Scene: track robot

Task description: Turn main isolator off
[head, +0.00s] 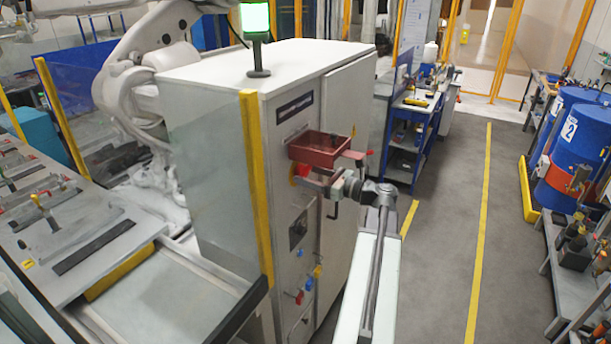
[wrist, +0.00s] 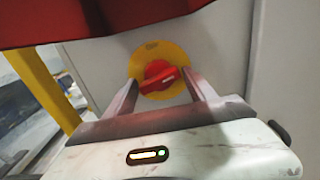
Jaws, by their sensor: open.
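The main isolator is a red rotary knob (wrist: 160,77) on a round yellow plate (wrist: 178,54), mounted on a pale cabinet face. In the wrist view the knob's grip bar lies nearly level, slightly tilted. My gripper (wrist: 162,88) is open, with one finger on each side of the knob; I cannot tell whether either finger touches it. In the head view the isolator (head: 300,170) is a small red and yellow patch just under a red tray, mostly hidden by the tray and my gripper (head: 312,178).
The red tray (head: 318,147) juts from the cabinet (head: 210,110) right above my gripper. Lower switches (head: 308,283) are on the same face. The aisle floor (head: 440,230) at right is clear.

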